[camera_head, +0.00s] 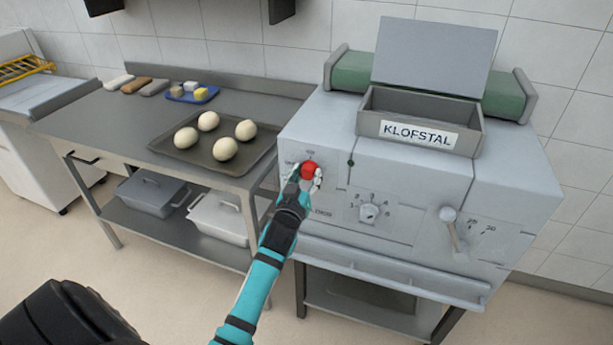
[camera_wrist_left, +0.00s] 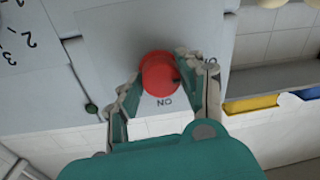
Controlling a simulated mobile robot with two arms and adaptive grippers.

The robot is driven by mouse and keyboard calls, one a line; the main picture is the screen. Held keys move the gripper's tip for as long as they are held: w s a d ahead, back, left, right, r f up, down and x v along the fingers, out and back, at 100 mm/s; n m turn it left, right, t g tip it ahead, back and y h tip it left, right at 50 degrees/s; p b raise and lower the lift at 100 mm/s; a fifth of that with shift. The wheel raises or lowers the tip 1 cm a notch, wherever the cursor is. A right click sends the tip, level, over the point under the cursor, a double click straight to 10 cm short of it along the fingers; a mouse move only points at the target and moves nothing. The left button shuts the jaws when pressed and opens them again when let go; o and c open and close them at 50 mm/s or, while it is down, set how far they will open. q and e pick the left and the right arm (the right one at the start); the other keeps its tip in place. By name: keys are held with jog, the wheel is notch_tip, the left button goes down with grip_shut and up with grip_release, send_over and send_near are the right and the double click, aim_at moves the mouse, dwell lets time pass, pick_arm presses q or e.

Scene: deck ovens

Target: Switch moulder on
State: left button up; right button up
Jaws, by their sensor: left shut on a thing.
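The moulder (camera_head: 400,190) is a pale grey machine with a KLOFSTAL label on its hopper. A red knob (camera_head: 309,169) sits on the left of its front panel. In the left wrist view the red knob (camera_wrist_left: 159,73) lies between the fingers, with the letters ON printed beside it. My left gripper (camera_head: 304,178) is at the knob, its fingers on either side and shut on it. It also shows in the left wrist view (camera_wrist_left: 162,90). The contact points are partly hidden. My right gripper is not in view.
A numbered dial (camera_head: 369,213) and a lever (camera_head: 452,228) are further right on the panel. A steel table (camera_head: 105,128) stands left, with a dark tray (camera_head: 192,158) of several dough balls. Grey bins (camera_head: 218,221) sit on its lower shelf.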

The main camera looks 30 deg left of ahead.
pick_arm(q)
jog(key=shift+m, duration=0.3)
jog(key=m, duration=0.9)
jog(key=shift+f+t, duration=0.1)
jog(key=shift+t, duration=0.2)
jog(key=m, duration=0.4)
jog(key=shift+a+m+h, duration=0.1)
jog(key=shift+m+h, duration=0.3)
jog(key=shift+m, duration=2.1)
jog(key=shift+m+t+h, duration=0.3)
jog(key=o, duration=1.2)
jog(key=v, duration=1.2)
